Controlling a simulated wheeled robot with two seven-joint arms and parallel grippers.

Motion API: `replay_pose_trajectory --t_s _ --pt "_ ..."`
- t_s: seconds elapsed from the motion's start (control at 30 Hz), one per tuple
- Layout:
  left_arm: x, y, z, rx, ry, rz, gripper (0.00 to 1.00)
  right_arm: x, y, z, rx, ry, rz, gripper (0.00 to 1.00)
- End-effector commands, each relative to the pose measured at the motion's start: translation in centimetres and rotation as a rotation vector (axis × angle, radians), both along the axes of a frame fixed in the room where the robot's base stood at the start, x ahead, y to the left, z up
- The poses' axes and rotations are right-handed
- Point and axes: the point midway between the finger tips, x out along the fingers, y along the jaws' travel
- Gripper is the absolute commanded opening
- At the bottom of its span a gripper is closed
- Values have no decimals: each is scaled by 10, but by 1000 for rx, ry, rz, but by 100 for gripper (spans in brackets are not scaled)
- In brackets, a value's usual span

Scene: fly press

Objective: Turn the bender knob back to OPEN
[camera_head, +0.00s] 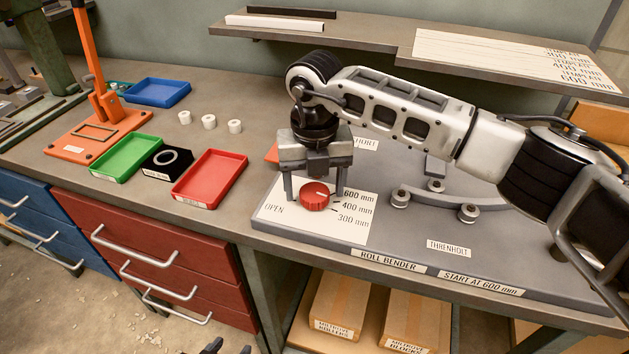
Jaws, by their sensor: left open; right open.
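The red bender knob (313,199) sits on a white dial plate (280,226) at the front left of the roll bender (420,240). OPEN is printed left of the knob; 600, 400 and 300 mm are printed on its right. The knob's white mark points right, toward the millimetre marks; which one exactly is hard to tell. My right gripper (316,196) points down over the knob, its open fingers on either side of it. Whether they touch it is unclear. Only dark tips of my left gripper (213,346) show at the bottom edge, low in front of the bench and away from the knob.
Red (210,178), green (125,157) and blue (157,92) trays lie to the left, with small white rollers (209,121) behind. An orange lever press (97,130) stands further left. Bender rollers (468,213) are right of the dial. A shelf (370,38) runs behind.

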Motion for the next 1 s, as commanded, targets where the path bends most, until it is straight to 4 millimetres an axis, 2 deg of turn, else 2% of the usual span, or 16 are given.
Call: replay_pose_trajectory --t_s 0.3,0.33,0.4,0.5,0.77,1.0 --pt "6 0 4 -3 -15 3 41 0 0 -4 1 0 1 69" --pt "7 0 4 -3 -16 3 41 0 0 -4 1 0 1 66" --pt "7 0 5 -3 -16 3 41 0 0 -4 1 0 1 46" --pt "7 0 5 -2 -16 4 41 0 0 -3 1 0 1 24" --pt "7 0 3 -2 -14 3 41 0 0 -4 0 -1 15 24" --pt "4 -2 -8 -7 -8 3 41 0 0 -6 0 -2 114 24"
